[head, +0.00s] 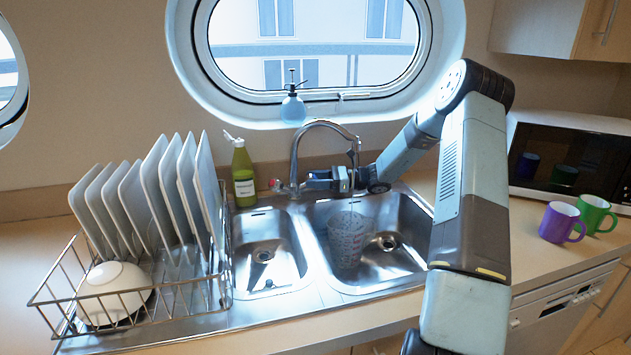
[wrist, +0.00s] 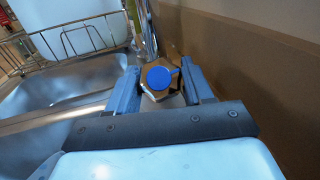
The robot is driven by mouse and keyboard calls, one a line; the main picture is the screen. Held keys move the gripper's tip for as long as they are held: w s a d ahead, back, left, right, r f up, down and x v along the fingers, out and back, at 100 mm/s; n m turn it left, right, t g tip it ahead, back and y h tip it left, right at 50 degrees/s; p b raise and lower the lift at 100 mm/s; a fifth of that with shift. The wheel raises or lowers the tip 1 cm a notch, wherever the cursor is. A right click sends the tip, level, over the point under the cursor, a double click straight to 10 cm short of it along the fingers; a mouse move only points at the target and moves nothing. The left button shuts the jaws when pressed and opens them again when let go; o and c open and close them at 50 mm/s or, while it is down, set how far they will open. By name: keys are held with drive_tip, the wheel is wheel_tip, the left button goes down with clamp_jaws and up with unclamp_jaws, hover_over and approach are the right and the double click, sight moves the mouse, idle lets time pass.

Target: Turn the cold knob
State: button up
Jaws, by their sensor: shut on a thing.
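The cold knob (wrist: 160,78) shows in the wrist view as a brassy faceted handle with a round blue cap. It sits between the two fingers of my gripper (wrist: 160,86), one finger on each side, and the gripper is shut on it. In the head view my gripper (head: 318,180) reaches in from the right to the base of the chrome faucet (head: 295,160), and it hides the cold knob there. The red-capped knob (head: 276,184) is on the faucet's left side, apart from my gripper.
A double metal sink (head: 268,240) lies in front, with a patterned clear glass (head: 348,238) in the right basin. A green soap bottle (head: 243,175) and a dish rack (head: 140,320) with plates stand left. Purple (head: 560,222) and green (head: 594,213) mugs stand right.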

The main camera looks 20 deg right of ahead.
drive_tip(key=o, duration=1)
drive_tip(key=shift+c, duration=0.2)
drive_tip(key=v, duration=1.3)
drive_tip(key=shift+d+f, duration=0.1)
drive_tip(key=shift+d, duration=0.35)
